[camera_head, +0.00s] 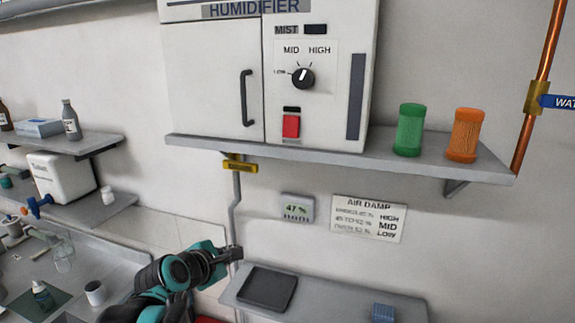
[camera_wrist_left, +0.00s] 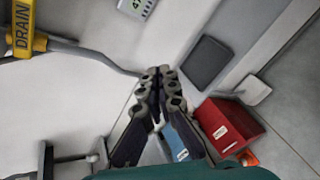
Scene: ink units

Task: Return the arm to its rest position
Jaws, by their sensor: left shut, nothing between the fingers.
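My left arm, teal and black, comes in low in the head view. Its gripper (camera_head: 236,254) is in front of the wall, near the left end of the lower shelf. In the left wrist view the fingers of my left gripper (camera_wrist_left: 162,73) are together at the tips, with nothing between them. My right gripper is in neither view.
The humidifier (camera_head: 210,85) stands on the upper shelf (camera_head: 400,164) with a green spool (camera_head: 409,130) and an orange spool (camera_head: 464,135). A dark tray (camera_head: 267,288) lies on the lower shelf (camera_head: 335,306). A red bin (camera_wrist_left: 228,127) shows in the wrist view.

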